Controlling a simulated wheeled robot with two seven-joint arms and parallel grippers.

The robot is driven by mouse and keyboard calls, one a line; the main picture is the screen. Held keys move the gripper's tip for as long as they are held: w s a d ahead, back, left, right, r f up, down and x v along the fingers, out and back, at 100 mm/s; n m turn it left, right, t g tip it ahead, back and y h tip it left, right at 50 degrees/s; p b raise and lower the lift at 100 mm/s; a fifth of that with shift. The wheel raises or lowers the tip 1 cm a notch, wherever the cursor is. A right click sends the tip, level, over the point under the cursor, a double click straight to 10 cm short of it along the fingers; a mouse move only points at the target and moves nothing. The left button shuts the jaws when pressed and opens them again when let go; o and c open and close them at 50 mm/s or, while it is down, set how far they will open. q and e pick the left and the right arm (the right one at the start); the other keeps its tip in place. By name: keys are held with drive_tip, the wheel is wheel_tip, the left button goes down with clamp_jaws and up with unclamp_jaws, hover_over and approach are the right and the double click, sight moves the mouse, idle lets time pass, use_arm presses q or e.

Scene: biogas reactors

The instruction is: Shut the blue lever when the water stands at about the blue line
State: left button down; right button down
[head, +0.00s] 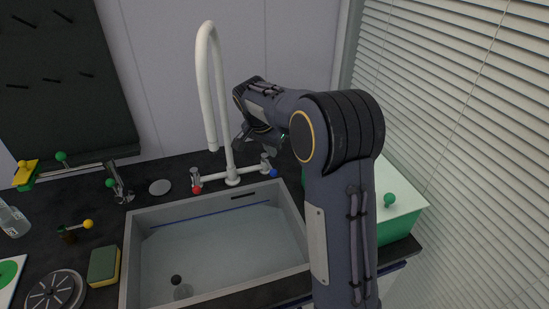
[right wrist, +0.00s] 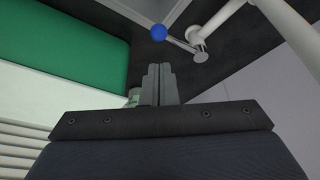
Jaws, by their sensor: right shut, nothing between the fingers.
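The blue lever (head: 273,173) is at the right end of the white tap (head: 232,180), behind the sink. In the right wrist view its blue knob (right wrist: 157,33) sits just beyond my fingertips, apart from them, on a thin arm angled from the tap's valve. My right gripper (head: 243,143) is shut and empty; it also shows in the right wrist view (right wrist: 160,68). The sink (head: 127,265) has a blue line (head: 215,213) along its back wall. Pale water (head: 225,250) appears to stand a little below that line. No stream shows under the spout. My left gripper is out of view.
A red lever (head: 197,189) is at the tap's left end. A green box with a pale lid (head: 398,228) stands right of the sink, beside my right arm. A sponge (head: 104,266) and a round dark disc (head: 55,291) lie left. Window blinds are at the right.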

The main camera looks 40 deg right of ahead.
sight(269, 165)
drive_tip(key=p+x, duration=0.5)
drive_tip(key=x, duration=0.4)
drive_tip(key=shift+m, duration=0.4)
drive_tip(key=shift+d+r, duration=0.1)
drive_tip(key=shift+d, duration=0.05)
drive_tip(key=shift+a+m+b, duration=0.3)
drive_tip(key=shift+a+b, duration=0.2)
drive_tip(key=shift+b, duration=0.4)
drive_tip(key=shift+a, duration=0.15)
drive_tip(key=shift+s+g+y, duration=0.1)
drive_tip(key=shift+g+y, duration=0.2)
